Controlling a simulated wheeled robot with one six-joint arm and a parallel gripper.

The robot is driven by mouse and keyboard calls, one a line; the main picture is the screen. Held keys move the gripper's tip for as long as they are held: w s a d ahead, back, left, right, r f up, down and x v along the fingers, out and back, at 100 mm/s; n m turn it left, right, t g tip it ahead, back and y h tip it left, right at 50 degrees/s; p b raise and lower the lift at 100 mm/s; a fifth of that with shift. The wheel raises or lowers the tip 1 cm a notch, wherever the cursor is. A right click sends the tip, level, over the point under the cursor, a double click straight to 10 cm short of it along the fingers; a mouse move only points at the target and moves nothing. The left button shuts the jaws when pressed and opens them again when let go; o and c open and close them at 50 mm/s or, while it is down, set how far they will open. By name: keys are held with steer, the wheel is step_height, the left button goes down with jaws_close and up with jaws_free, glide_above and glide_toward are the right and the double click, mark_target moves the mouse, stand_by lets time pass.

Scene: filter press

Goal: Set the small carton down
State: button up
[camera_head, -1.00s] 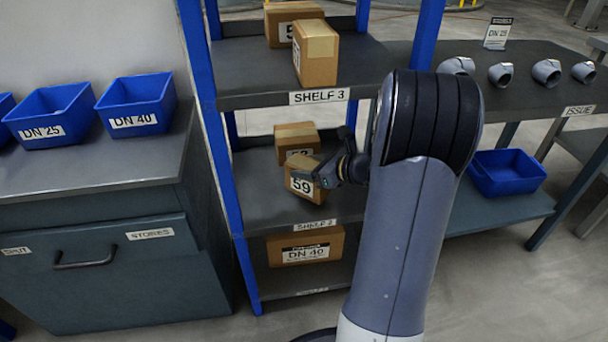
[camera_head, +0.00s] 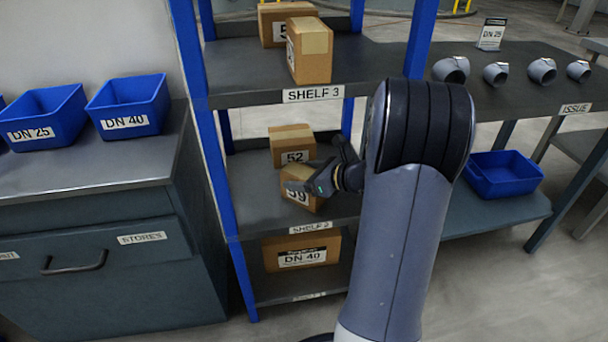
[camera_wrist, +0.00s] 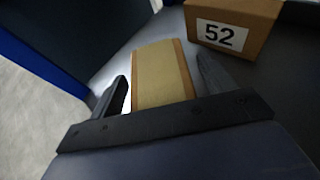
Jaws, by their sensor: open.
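The small carton (camera_head: 301,201) is brown with a tape strip and the number 59. It stands on the shelf labelled SHELF 2 (camera_head: 240,212), near its front edge. My gripper (camera_head: 318,178) is open at the carton, one finger passing in front of its face. In the wrist view the carton (camera_wrist: 162,78) lies between the two spread fingers of my gripper (camera_wrist: 160,85), with a gap visible at the left finger. The carton's right side is hidden by my gripper.
A carton marked 52 (camera_head: 291,146) stands just behind, also in the wrist view (camera_wrist: 232,28). A blue upright (camera_head: 205,140) stands at left. SHELF 3 (camera_head: 255,75) is overhead, holding two cartons. A DN 40 box (camera_head: 302,250) is below.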

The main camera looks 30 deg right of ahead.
steer(key=shift+r, duration=0.2)
steer(key=p+v, duration=0.5)
steer(key=v, duration=0.7)
steer(key=shift+f, duration=0.1)
steer(key=b+x, duration=0.5)
steer(key=x, duration=0.6)
steer(key=shift+w+a+f, duration=0.2)
steer(key=shift+w+f, duration=0.05)
steer(key=shift+f, duration=0.05)
steer(key=shift+w+r, duration=0.15)
steer(key=shift+w, duration=0.05)
steer(key=shift+r+p, duration=1)
steer(key=shift+p, duration=0.05)
